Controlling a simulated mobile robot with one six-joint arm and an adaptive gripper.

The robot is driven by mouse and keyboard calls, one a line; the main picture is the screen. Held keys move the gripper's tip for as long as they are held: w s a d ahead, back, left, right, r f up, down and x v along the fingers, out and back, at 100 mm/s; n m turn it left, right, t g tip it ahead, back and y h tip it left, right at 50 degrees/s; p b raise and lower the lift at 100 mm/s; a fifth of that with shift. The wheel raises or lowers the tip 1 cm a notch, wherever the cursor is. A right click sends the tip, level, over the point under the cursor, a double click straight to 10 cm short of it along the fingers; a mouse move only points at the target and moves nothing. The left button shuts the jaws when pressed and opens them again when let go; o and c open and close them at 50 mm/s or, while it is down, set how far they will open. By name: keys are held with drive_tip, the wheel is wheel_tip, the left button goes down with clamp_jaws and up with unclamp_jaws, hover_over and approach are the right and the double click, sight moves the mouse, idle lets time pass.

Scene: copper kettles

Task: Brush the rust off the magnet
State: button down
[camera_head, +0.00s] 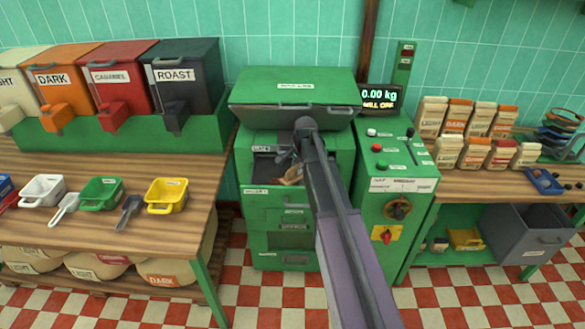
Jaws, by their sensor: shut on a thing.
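My gripper (285,163) is small and partly hidden by my arm, in front of a dark opening in the green machine in the middle. It is shut on a small tan-brown thing (292,177) that looks like the brush; my arm and fingers hide part of it. The opening (263,167) has a small label above it, too small to read surely. I cannot make out the magnet or its rust, nor whether the brush touches anything inside.
A green hopper lid (295,88) overhangs the opening, with drawers (294,214) below. The control panel (392,185) with knobs stands close on the right. The left table (95,225) holds bins, scoops and tubs; the right table (480,182) holds bags. Checkered floor is clear in front.

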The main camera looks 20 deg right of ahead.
drive_tip(key=shift+s+d, duration=0.1)
drive_tip(key=shift+d, duration=0.15)
drive_tip(key=shift+d, duration=0.1)
drive_tip(key=shift+s+d+f, duration=0.1)
drive_tip(key=shift+s+d, duration=0.2)
drive_tip(key=shift+d, duration=0.5)
drive_tip(key=shift+s+d, duration=0.3)
drive_tip(key=shift+d, duration=0.45)
drive_tip(key=shift+d, duration=0.1)
drive_tip(key=shift+s+d, duration=0.25)
drive_tip(key=shift+d, duration=0.55)
drive_tip(key=shift+s+d, duration=0.25)
drive_tip(key=shift+d, duration=0.55)
drive_tip(key=shift+s+d, duration=0.25)
drive_tip(key=shift+d, duration=0.35)
drive_tip(key=shift+s+d, duration=0.2)
drive_tip(key=shift+d, duration=0.35)
drive_tip(key=shift+s+d+f, duration=0.1)
drive_tip(key=shift+d, duration=0.45)
